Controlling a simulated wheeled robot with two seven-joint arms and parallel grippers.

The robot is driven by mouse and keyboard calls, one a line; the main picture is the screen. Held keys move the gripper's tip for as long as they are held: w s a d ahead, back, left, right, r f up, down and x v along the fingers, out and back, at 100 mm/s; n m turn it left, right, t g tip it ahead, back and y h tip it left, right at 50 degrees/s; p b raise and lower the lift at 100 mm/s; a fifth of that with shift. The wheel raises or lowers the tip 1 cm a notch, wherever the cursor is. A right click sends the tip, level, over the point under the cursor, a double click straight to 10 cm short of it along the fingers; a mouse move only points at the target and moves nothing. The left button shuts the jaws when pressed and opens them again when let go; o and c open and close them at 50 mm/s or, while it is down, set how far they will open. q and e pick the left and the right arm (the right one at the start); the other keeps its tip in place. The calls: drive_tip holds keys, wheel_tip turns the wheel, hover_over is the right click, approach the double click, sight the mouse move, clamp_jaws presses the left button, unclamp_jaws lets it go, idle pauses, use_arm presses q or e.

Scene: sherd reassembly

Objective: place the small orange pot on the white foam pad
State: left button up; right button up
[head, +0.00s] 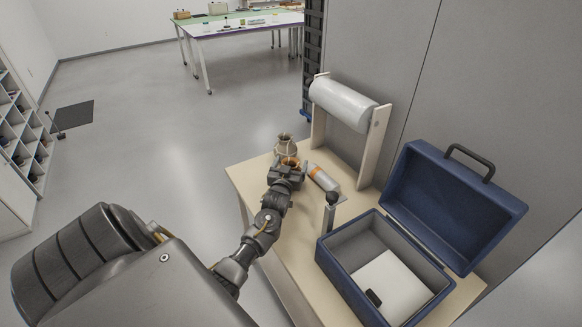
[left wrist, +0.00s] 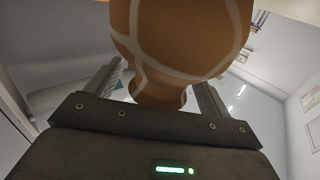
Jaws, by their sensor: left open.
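The small orange pot, orange-brown with pale seam lines, fills the upper middle of the left wrist view (left wrist: 180,40). Its narrow end is low between the two fingers of my left gripper (left wrist: 160,88). The fingers are open, one on each side, and I cannot tell whether they touch it. In the head view, a patch of orange (head: 291,161) shows at my left gripper (head: 287,164), over the far end of the table; the rest is hidden. A white pad (head: 388,284) lies inside the blue case, with a small black item (head: 374,298) on it.
The open blue case (head: 338,266) stands on the near right of the pale wooden table (head: 250,181), lid raised. A grey cylinder with an orange band (head: 323,179) is right of my gripper. A white roll (head: 343,103) hangs on a wooden stand behind.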

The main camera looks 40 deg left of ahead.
use_arm(q)
clamp_jaws()
idle(0.5)
drive_tip(key=shift+r, duration=0.1)
drive_tip(key=shift+r, duration=0.5)
drive_tip(key=s+d+r+b, duration=0.1)
drive_tip(key=s+d+r, duration=0.8)
drive_tip(key=r, duration=0.3)
drive_tip(key=shift+s, duration=0.85)
